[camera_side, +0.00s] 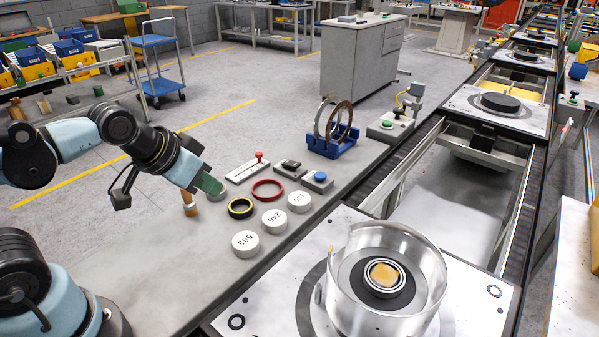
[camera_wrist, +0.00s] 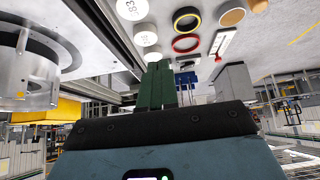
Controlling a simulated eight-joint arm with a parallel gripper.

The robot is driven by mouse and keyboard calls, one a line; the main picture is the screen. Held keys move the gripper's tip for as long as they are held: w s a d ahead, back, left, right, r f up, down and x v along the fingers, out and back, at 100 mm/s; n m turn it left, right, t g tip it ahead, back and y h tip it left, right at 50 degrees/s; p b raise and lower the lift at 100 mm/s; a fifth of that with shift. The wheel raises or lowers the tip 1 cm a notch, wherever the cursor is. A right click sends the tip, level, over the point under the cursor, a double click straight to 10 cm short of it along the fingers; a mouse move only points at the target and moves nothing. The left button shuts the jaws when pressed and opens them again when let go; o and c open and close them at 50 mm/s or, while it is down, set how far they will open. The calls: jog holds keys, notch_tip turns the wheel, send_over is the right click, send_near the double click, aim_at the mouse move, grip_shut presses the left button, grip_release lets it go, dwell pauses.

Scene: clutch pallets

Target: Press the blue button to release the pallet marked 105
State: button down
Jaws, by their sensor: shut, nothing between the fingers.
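The blue button (camera_side: 319,176) sits on a small grey box on the bench in the side view. To its left is a box with a dark rocker-like top (camera_side: 291,166). My gripper (camera_side: 209,188) has green fingers, is shut and empty, and hangs above the bench left of the button, clearly apart from it. The shut fingers also show in the wrist view (camera_wrist: 160,68); I cannot make out the button there. No pallet mark 105 is legible.
A pallet (camera_side: 470,297) with a metal housing (camera_side: 427,262) stands in front; another pallet (camera_side: 533,122) is farther up the conveyor.

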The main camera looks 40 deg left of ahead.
dwell(0.8)
jog(key=w+r+n, duration=0.1)
jog(key=w+r, duration=0.2)
jog(key=w, duration=0.3)
jog(key=n+t+h, duration=0.2)
jog(key=n+h, duration=0.1)
jog(key=n, duration=0.1)
send_over(317, 175)
jog(key=shift+f, duration=1.45)
jog(key=shift+f, duration=4.4)
jog(key=shift+f, duration=0.15)
jog(key=shift+f, duration=0.25)
